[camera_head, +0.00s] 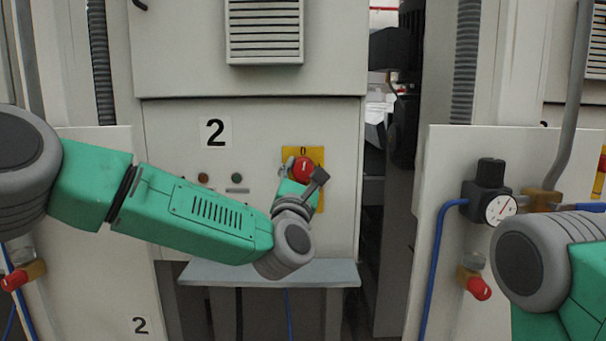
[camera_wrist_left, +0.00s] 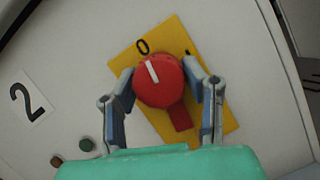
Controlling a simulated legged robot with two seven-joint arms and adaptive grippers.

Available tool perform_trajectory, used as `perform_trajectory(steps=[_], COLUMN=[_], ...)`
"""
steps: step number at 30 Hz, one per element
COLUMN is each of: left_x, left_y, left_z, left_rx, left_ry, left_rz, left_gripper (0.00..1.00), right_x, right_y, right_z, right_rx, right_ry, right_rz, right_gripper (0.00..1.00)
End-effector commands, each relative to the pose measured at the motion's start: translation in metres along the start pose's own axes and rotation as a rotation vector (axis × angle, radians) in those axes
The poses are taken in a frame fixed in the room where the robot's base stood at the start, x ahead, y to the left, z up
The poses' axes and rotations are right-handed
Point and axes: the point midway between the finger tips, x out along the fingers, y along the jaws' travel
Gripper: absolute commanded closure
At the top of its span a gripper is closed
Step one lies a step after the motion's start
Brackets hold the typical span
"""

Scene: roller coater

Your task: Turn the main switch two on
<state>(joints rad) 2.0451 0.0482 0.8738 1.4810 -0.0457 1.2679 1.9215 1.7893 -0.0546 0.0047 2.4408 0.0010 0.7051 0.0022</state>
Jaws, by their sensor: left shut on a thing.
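The main switch two is a red rotary knob (camera_head: 303,170) on a yellow plate (camera_head: 318,154), set in the grey cabinet panel marked 2. In the left wrist view the red knob (camera_wrist_left: 158,82) sits on the tilted yellow plate (camera_wrist_left: 180,45). Its white mark points up and slightly left, toward the 0 on the plate. My left gripper (camera_wrist_left: 165,85) has a finger on each side of the knob and is shut on it. In the head view the left wrist partly hides the knob and plate. My right gripper is not in view; only part of my right arm shows at the right edge.
Two small buttons, one brownish red (camera_head: 203,178) and one green (camera_head: 237,178), sit left of the switch. A grey ledge (camera_head: 330,273) juts out below the panel. To the right are a pressure gauge (camera_head: 500,209), a blue hose (camera_head: 434,250) and a red valve handle (camera_head: 478,288).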

Motion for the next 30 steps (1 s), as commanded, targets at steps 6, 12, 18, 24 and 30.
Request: perform_trajectory(steps=[6, 12, 18, 24, 30], left_x=[-0.001, -0.001, -0.001, -0.001, -0.001], left_y=[-0.002, -0.002, -0.002, -0.002, -0.002], left_z=[-0.001, 0.000, 0.001, 0.001, 0.001], left_rx=[0.179, 0.355, 0.532, 0.708, 0.882], left_ry=[0.001, 0.001, 0.000, 0.000, 0.001], left_rz=[-0.081, -0.154, -0.229, -0.304, -0.377], left_gripper=[0.90, 0.90, 0.90, 0.90, 0.90], right_x=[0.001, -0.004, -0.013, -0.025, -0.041], right_y=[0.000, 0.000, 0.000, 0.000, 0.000], right_z=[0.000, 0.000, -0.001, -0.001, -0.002], right_rx=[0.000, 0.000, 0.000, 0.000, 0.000], right_ry=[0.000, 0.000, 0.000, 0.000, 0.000], right_rz=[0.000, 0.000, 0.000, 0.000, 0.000], right_gripper=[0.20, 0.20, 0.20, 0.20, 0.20])
